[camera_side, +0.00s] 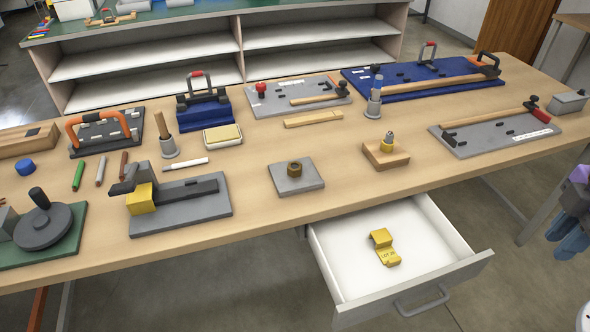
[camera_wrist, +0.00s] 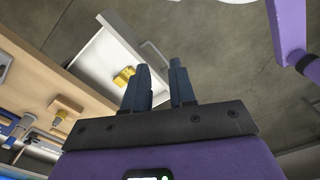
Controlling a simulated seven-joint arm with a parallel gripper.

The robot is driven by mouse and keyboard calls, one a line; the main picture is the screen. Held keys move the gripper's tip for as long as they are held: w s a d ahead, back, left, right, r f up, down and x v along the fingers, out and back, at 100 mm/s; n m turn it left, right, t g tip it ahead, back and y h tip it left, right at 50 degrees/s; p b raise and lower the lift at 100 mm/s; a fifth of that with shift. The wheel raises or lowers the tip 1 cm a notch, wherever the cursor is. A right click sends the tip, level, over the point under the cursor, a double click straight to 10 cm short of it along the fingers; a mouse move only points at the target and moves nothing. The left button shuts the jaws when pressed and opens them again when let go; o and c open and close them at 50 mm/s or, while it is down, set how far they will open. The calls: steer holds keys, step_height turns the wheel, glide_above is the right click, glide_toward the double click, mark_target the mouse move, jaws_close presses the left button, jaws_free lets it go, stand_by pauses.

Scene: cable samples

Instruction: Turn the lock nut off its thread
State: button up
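A dark bronze hex nut (camera_side: 295,169) sits at the middle of a square grey plate (camera_side: 310,184) near the table's front edge in the side view. Any thread under it is too small to make out. My gripper (camera_side: 562,240) is at the far right edge of the side view, partly cut off, beyond the drawer and well away from the nut. In the wrist view, my gripper (camera_wrist: 159,85) has its two dark blue fingers apart with nothing between them. I cannot make out the nut in the wrist view.
An open white drawer (camera_side: 352,274) juts out below the table and holds a yellow bracket (camera_side: 384,247). A wooden block (camera_side: 372,153) with a small brass-and-grey fitting stands right of the plate. A grey clamp fixture (camera_side: 205,207) is on its left. Several boards line the back.

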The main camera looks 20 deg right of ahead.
steer(key=o, duration=0.4)
steer(key=shift+c, duration=0.2)
steer(key=o, duration=0.5)
steer(key=shift+w+a, duration=0.2)
steer(key=shift+a, duration=0.05)
steer(key=shift+c, duration=0.2)
steer(key=m+t+y, duration=0.2)
steer(key=m+t, duration=0.2)
steer(key=m, duration=0.3)
glide_above(295, 167)
steer(key=s+d, duration=0.4)
steer(key=s, duration=0.2)
steer(key=f, duration=0.2)
steer(key=x, duration=1.6)
steer(key=shift+a+f, duration=0.2)
steer(key=shift+f, duration=0.15)
